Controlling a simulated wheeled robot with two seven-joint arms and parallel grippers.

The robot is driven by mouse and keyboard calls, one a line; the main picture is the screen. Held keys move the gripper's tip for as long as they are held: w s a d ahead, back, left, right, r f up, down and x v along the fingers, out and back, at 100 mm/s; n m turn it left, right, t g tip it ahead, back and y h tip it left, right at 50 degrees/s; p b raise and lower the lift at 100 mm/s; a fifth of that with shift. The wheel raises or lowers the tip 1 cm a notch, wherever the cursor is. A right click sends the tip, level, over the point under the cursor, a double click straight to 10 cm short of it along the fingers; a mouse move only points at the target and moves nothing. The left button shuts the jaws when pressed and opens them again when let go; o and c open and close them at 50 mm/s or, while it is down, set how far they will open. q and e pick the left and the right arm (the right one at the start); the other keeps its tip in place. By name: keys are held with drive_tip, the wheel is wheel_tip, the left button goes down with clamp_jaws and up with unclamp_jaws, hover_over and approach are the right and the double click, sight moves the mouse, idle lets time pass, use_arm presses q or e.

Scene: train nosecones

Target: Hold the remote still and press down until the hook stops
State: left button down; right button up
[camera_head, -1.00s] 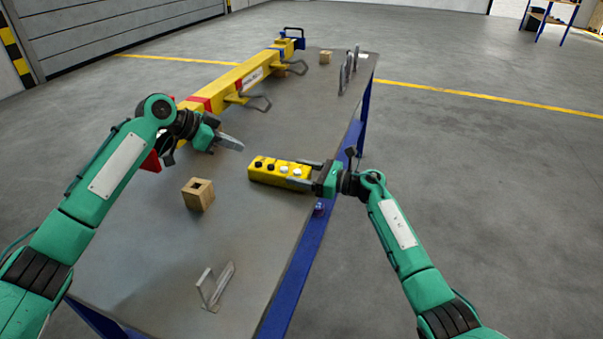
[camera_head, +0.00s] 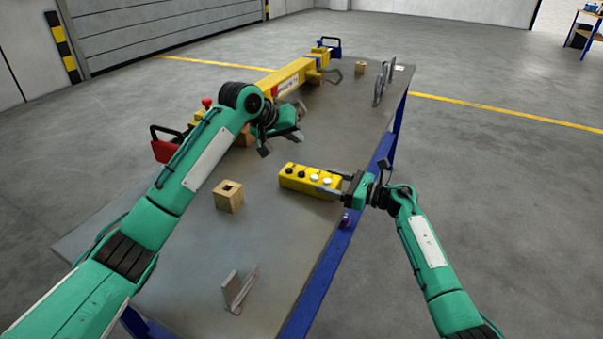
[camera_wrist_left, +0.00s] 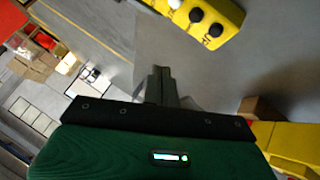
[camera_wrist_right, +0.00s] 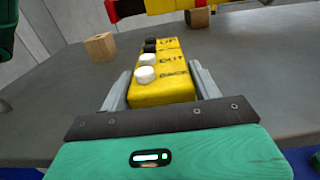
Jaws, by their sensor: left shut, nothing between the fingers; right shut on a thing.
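The yellow remote (camera_head: 296,183) lies along the grey table, with two black and two white buttons on top. My right gripper (camera_head: 333,188) is shut on its near end; the right wrist view shows the remote (camera_wrist_right: 165,92) between the fingers, with labels including UP and OUT. My left gripper (camera_head: 295,134) is shut and empty, above the table on the far side of the remote. In the left wrist view its closed fingers (camera_wrist_left: 161,84) are apart from the remote (camera_wrist_left: 228,22), whose black buttons show at the top. I cannot make out a hoist hook.
A yellow beam (camera_head: 290,82) with metal loops lies along the table's far left side, partly hidden by my left arm. A wooden block with a hole (camera_head: 229,197) stands left of the remote. A metal bracket (camera_head: 238,290) stands near the front. A small block (camera_head: 361,67) is farther back.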

sight(301, 174)
use_arm(q)
drive_tip(key=shift+w+d+r+n+t+y, duration=0.15)
drive_tip(key=shift+d+r+n, duration=0.1)
drive_tip(key=shift+n, duration=0.35)
drive_tip(key=shift+d+r+n+t+y, duration=0.15)
drive_tip(key=shift+d+r+n, duration=0.1)
drive_tip(key=shift+n, duration=0.35)
drive_tip(key=shift+f, duration=0.1)
drive_tip(key=shift+f, duration=4.4)
drive_tip(key=shift+f, duration=0.1)
drive_tip(key=shift+f, duration=0.3)
